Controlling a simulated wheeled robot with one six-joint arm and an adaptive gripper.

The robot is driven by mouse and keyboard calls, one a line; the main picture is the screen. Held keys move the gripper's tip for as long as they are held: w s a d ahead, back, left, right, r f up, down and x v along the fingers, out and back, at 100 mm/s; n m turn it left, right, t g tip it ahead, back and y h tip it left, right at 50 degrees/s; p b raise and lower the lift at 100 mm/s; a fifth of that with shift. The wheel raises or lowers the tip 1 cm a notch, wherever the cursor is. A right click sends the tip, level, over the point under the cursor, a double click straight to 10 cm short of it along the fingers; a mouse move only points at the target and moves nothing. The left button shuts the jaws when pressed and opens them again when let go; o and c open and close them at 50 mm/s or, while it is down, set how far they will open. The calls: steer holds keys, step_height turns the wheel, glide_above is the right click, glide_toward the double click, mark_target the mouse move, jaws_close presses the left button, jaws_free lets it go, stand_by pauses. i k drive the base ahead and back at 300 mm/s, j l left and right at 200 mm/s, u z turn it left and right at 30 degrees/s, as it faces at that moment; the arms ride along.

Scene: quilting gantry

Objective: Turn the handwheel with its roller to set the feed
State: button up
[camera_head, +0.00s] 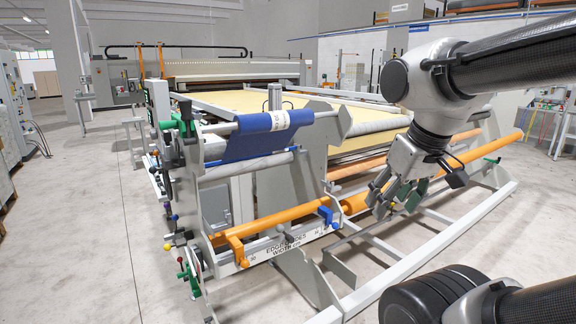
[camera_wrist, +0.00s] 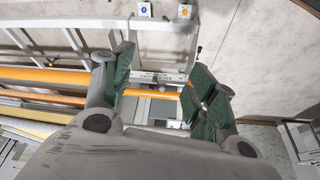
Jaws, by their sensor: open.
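The quilting gantry's near end frame stands left of centre in the head view. A dark wheel-like part (camera_head: 169,156) shows nearly edge-on on its left side plate; I cannot tell for sure that it is the handwheel. A green crank-like handle (camera_head: 186,113) sits above it. A blue cloth roll (camera_head: 262,122) lies across the top of the frame, and an orange roller (camera_head: 285,217) runs below it. My gripper (camera_head: 398,197) is open and empty, right of the end frame and pointing down. In the wrist view its green-padded fingers (camera_wrist: 160,78) are spread apart with nothing between them.
A yellowish quilting bed (camera_head: 240,103) extends behind the frame. White floor rails (camera_head: 430,245) run under my gripper. Coloured knobs (camera_head: 183,268) stick out at the lower left of the frame. The grey floor (camera_head: 90,220) to the left is open.

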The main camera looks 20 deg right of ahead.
mark_target(232, 169)
steer(key=z, duration=4.7)
steer(key=u, duration=4.7)
steer(key=i+j, duration=0.15)
steer(key=j, duration=0.3)
steer(key=i+j+z, duration=0.15)
steer(key=j, duration=0.25)
steer(key=i+j, duration=0.15)
steer(key=j, duration=0.3)
steer(key=i+j+z, duration=0.1)
steer(key=j, duration=0.35)
steer(key=i+j+z, duration=0.1)
steer(key=j, duration=0.35)
steer(key=i, duration=0.05)
